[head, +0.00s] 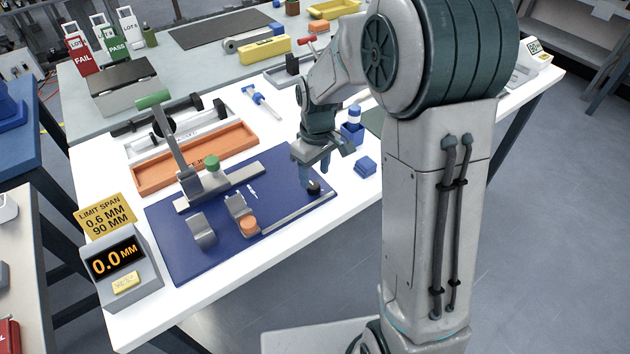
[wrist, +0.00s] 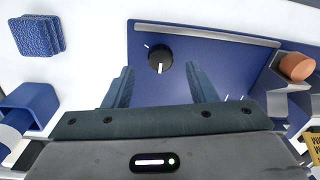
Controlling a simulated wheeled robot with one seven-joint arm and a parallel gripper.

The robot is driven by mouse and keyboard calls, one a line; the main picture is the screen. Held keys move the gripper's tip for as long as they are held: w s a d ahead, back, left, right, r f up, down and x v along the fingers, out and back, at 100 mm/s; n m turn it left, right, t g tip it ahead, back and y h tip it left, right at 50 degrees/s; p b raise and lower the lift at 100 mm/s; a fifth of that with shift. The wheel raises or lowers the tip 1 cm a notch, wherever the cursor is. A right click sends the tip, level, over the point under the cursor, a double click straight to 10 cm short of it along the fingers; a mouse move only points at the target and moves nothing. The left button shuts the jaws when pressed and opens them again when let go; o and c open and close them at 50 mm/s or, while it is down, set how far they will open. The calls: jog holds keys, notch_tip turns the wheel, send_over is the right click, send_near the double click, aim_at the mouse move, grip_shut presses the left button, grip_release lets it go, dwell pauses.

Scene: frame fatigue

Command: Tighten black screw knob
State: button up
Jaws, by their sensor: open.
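The black screw knob (wrist: 159,59) is round with a white pointer line and sits on the blue mat (wrist: 190,85). In the head view the knob (head: 314,188) is at the right end of the blue mat (head: 190,262). My gripper (wrist: 158,82) is open, with its two fingers apart on either side of the picture line to the knob. The knob shows just beyond the fingertips in the wrist view. In the head view my gripper (head: 318,175) points down close to the knob. I cannot tell whether a finger touches it.
A grey rail (head: 298,213) runs along the mat's front edge. An orange knob (head: 249,226) and a green-topped clamp (head: 212,163) stand on the mat. Blue pads (head: 365,166) and a blue holder (head: 352,130) are right of my gripper. A display (head: 115,262) reads 0.0 MM.

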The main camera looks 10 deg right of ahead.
aim_at(314, 185)
jog(key=shift+f, duration=1.85)
jog(key=c, duration=1)
